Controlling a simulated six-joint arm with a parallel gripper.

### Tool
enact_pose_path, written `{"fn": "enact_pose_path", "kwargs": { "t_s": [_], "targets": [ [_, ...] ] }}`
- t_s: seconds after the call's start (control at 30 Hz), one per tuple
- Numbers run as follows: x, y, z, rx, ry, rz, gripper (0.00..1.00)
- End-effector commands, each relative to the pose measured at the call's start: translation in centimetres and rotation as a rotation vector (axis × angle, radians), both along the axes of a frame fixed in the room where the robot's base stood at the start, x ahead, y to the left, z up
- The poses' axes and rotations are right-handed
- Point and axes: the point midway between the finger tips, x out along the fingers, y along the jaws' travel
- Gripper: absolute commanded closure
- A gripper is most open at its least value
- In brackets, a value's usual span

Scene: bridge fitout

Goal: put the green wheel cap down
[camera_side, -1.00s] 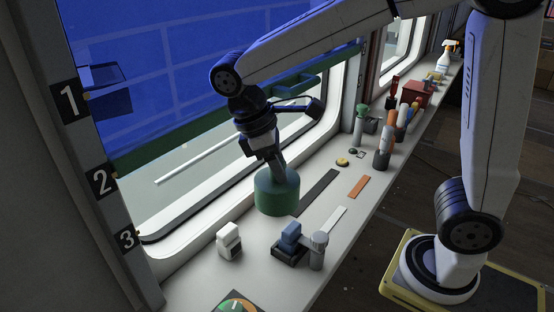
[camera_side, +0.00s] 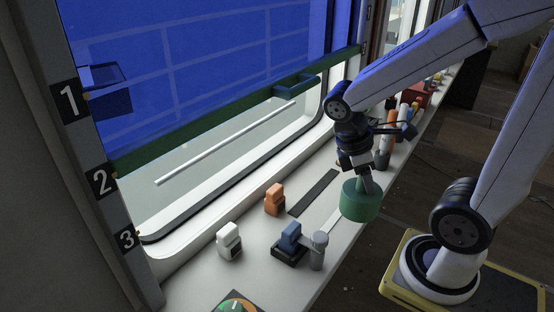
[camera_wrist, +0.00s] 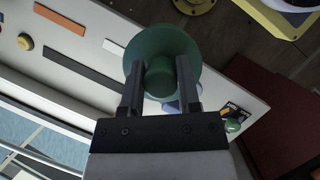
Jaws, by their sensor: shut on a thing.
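The green wheel cap (camera_side: 361,202) is a thick round disc with a central knob. My gripper (camera_side: 369,183) is shut on it from above. In the wrist view, the two fingers of my gripper (camera_wrist: 160,85) press on either side of the knob of the green wheel cap (camera_wrist: 160,42). The cap is at the front edge of the white sill and seems to hang partly past it. I cannot tell its exact height over the sill. It hides part of the light grey strip.
An orange block (camera_side: 274,200), a white block (camera_side: 229,242) and a blue block on a dark base with a grey post (camera_side: 317,250) stand on the sill. A dark strip (camera_side: 314,192) lies near the window. More objects crowd the far end. Sill between the blocks is bare.

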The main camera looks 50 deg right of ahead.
Motion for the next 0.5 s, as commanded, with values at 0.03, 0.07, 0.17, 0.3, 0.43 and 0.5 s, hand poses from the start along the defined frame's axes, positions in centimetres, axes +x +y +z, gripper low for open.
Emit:
{"fn": "enact_pose_path", "kwargs": {
  "t_s": [0.03,0.07,0.17,0.3,0.43,0.5],
  "targets": [
    [-0.5,-0.3,-0.1,0.0,-0.001,-0.002,1.0],
    [-0.4,-0.3,-0.2,0.0,-0.001,-0.011,1.0],
    [-0.1,-0.3,-0.5,0.0,0.002,-0.055,1.0],
    [0.3,-0.3,-1.0,0.001,0.001,-0.124,1.0],
    [0.6,-0.4,-1.4,0.0,0.002,-0.193,1.0],
    [0.9,-0.5,-1.7,0.001,0.003,-0.241,1.0]
  ]
}}
